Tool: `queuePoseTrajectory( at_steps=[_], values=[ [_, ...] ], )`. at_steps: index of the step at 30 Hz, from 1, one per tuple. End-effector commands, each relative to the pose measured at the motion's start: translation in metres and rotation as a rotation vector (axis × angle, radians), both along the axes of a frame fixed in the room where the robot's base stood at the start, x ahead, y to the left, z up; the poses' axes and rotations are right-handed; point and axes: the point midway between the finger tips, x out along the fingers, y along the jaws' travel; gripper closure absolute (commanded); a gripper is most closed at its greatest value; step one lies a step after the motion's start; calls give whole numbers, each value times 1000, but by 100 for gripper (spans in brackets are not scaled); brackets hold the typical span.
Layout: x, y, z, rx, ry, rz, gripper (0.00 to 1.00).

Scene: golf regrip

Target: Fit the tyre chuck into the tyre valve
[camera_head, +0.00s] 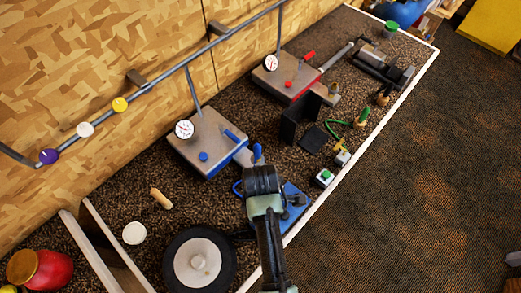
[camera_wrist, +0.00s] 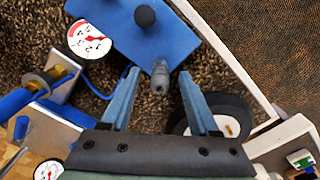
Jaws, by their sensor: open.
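A grey ribbed nozzle (camera_wrist: 160,76), which looks like the tyre chuck, points out from the edge of a blue box (camera_wrist: 150,35) in the wrist view. My gripper (camera_wrist: 159,73) is open, with its two blue-grey fingers apart and the nozzle showing between their tips. I cannot tell how far below the tips it lies. The black tyre with a pale hub (camera_head: 198,261) lies flat on the bench in the head view. It is partly hidden behind the right finger in the wrist view (camera_wrist: 234,106). I cannot make out its valve clearly.
The blue box (camera_head: 292,209) sits near the bench's white front edge, partly under my arm. A grey-topped station (camera_head: 208,140) with a dial stands behind it. A wooden divider (camera_head: 112,245) stands left of the tyre. A rail runs along the back wall.

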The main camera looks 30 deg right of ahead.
Motion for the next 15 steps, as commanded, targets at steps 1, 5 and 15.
queuePoseTrajectory(
  at_steps=[1,5,15],
  values=[
    [-1,0,-4,1,3,-1,39],
    [-1,0,-10,1,1,-1,39],
    [0,0,-10,0,0,-1,66]
  ],
)
